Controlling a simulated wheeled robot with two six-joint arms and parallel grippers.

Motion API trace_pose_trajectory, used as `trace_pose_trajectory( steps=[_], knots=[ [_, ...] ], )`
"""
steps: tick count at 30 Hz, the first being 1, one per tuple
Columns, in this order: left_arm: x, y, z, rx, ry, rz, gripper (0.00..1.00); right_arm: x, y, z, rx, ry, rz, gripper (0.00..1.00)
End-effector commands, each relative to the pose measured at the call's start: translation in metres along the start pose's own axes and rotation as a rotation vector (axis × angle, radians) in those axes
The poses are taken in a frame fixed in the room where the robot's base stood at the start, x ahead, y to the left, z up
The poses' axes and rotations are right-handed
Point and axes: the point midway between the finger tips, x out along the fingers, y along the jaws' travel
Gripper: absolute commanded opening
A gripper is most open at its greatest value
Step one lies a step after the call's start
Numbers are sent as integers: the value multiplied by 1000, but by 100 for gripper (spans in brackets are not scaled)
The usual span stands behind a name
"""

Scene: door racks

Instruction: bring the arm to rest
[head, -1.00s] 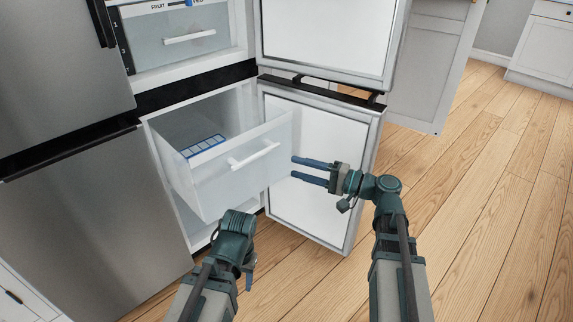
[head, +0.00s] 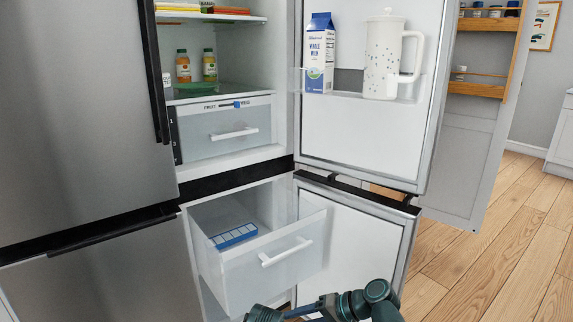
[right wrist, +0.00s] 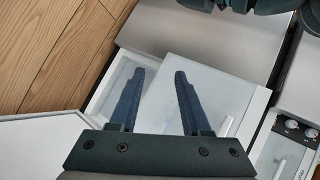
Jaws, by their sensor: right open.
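My right gripper (right wrist: 160,78) is open in the right wrist view, with nothing between its two blue fingers. It is in front of the pulled-out freezer drawer (head: 295,272), and I cannot tell whether it touches it.
The lower fridge door (head: 365,240) and upper door (head: 375,140) stand open on the right, the upper holding a milk carton (head: 320,55) and a white pitcher (head: 384,60). Wooden floor (head: 500,260) is clear at right.

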Motion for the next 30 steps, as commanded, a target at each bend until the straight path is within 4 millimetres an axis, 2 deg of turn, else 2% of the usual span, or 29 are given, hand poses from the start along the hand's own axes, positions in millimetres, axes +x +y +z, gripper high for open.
trace_pose_trajectory(
  steps=[1, 3, 6, 12, 18, 19, 21, 26, 30],
  knots=[
    [-10, -1, 1, 1, 0, 0, 51, 12, 2, 22, -46, -63, 107, 48],
    [-16, -2, 1, 1, 0, -1, 51, 23, 16, 45, -107, -136, 261, 48],
    [-24, -3, 2, 2, -1, -1, 51, 28, 35, 70, -194, -222, 469, 48],
    [-35, -4, 2, 4, -1, -1, 51, 14, 58, 95, -335, -320, 788, 48],
    [-44, -5, 3, 5, -1, -2, 51, -7, 63, 104, -453, -365, 1036, 48],
    [-46, -5, 3, 5, -1, -2, 51, -11, 63, 105, -471, -369, 1072, 48],
    [-66, -7, 4, 5, -1, -2, 51, -23, 47, 101, -465, -366, 1073, 48],
    [-97, -10, 6, 3, -1, -1, 51, -40, 20, 98, -461, -365, 1070, 48],
    [-132, -13, 8, 2, -2, 0, 51, -58, -9, 96, -460, -364, 1069, 48]
  ],
)
